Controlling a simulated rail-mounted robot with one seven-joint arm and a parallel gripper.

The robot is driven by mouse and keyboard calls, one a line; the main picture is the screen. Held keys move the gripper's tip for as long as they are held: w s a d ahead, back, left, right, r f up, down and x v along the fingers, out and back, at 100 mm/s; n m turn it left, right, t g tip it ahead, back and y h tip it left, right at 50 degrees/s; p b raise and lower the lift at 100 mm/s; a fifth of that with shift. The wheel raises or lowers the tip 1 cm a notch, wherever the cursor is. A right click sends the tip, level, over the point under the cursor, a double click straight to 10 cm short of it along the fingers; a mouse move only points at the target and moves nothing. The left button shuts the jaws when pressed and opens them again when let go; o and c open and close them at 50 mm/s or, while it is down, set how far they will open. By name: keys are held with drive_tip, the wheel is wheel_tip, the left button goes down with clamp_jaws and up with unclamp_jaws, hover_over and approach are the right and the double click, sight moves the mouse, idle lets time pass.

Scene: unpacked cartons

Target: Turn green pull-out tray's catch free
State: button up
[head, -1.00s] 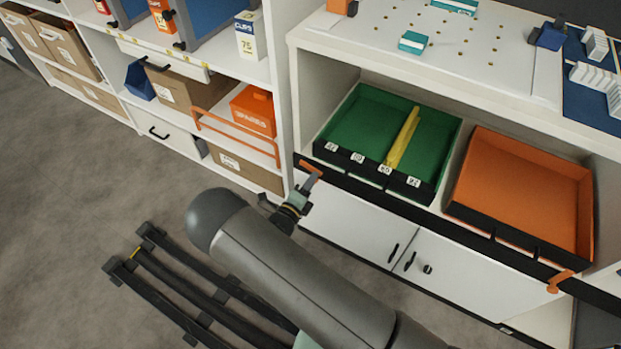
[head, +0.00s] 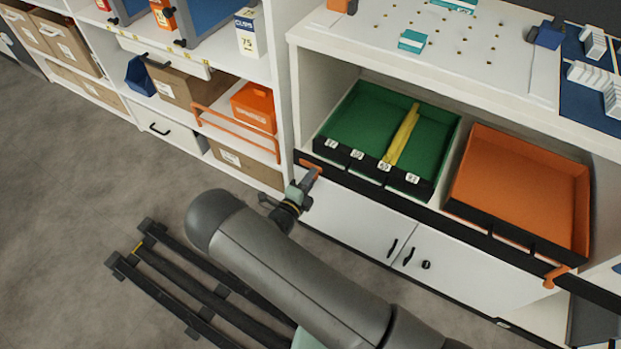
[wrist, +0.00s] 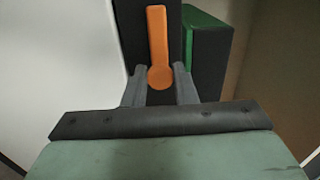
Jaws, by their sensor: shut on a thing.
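The green pull-out tray (head: 360,117) sits in the right-hand unit, with a yellow divider (head: 402,138) across it and a black, labelled front. An orange catch (head: 308,167) is at the left end of the black bar below the tray. My gripper (head: 312,183) is at this catch. In the wrist view, the catch (wrist: 157,35) is a long orange lever with a round end, and the lever points up the picture. The fingers of my gripper (wrist: 159,82) are on either side of the round end, shut on it. Their exact contact is partly hidden.
An orange tray (head: 520,190) sits right of the green one, with another orange catch (head: 556,276) near the bar's right end. White cupboard doors (head: 390,240) are below. Shelves with cartons (head: 180,84) stand left. A black slatted frame (head: 195,285) lies over grey floor.

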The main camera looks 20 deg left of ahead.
drive_tip(key=o, duration=1)
drive_tip(key=p+v, duration=0.1)
drive_tip(key=v, duration=1.6)
drive_tip(key=shift+s+f+p, duration=0.1)
drive_tip(key=shift+s+p, duration=0.15)
drive_tip(key=shift+p, duration=0.05)
